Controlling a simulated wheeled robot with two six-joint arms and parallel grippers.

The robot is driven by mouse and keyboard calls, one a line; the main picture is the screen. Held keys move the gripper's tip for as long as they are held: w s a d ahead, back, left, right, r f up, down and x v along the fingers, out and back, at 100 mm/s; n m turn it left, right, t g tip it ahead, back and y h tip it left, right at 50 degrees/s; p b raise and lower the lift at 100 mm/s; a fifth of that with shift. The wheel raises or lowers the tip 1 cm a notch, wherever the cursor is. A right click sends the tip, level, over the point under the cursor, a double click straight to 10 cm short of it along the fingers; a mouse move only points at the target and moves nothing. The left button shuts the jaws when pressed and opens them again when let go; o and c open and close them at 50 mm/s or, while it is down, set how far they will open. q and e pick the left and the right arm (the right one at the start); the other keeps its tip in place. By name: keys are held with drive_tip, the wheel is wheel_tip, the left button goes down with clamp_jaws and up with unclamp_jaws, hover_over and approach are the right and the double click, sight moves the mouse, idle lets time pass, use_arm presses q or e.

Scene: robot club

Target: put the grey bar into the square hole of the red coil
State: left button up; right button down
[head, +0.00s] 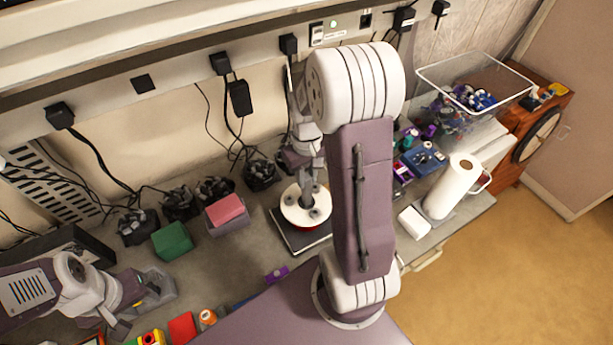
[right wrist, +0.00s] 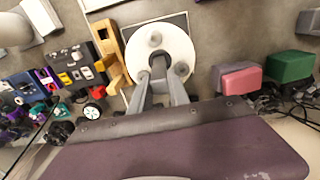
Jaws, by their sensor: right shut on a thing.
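The red coil (head: 307,228) stands on a dark square plate. Only a strip of its red side shows under its round white top, which carries grey round knobs. The white top also fills the upper middle of the right wrist view (right wrist: 143,38). My right gripper (right wrist: 158,78) is shut, with its fingertips at the middle of the white top, over the hole. The grey bar is hardly distinguishable; a dark grey piece (right wrist: 157,61) shows between the fingertips. I cannot tell how deep it sits. My left gripper (head: 137,308) is open and empty at the lower left.
A pink-topped block (head: 225,209) and a green block (head: 172,241) stand left of the coil. A paper towel roll (head: 453,186) and a clear bin (head: 470,95) are at the right. Cables and black pots line the wall. My right arm covers the bench's middle.

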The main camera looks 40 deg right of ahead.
sight(307, 186)
drive_tip(key=shift+f, duration=0.15)
drive_tip(key=shift+f+b, duration=0.8)
drive_tip(key=shift+f, duration=0.35)
drive_tip(key=shift+f+b, duration=0.6)
drive_tip(key=shift+f, duration=0.1)
drive_tip(key=c, duration=1.2)
unclamp_jaws()
drive_tip(key=shift+o, duration=0.2)
